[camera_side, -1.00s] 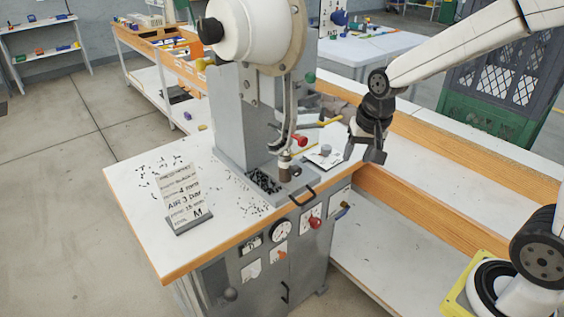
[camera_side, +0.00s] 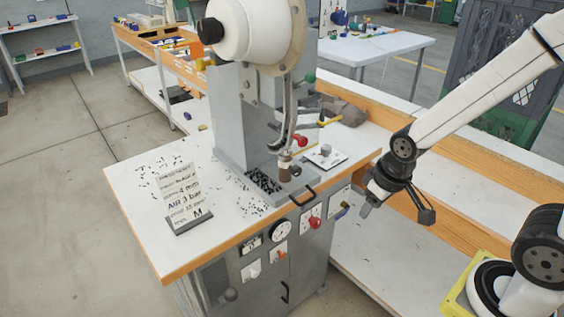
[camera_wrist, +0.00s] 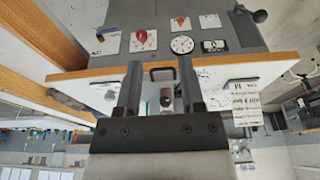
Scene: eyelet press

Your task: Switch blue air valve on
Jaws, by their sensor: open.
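The blue air valve (camera_side: 342,211) is a small blue handle at the right end of the press cabinet's front panel in the side view.
A red knob (camera_side: 314,222), a gauge (camera_side: 281,231) and an orange lever (camera_side: 281,254) share the panel. The press (camera_side: 237,110) stands above. A long bench with an orange edge (camera_side: 440,220) lies right of the cabinet.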

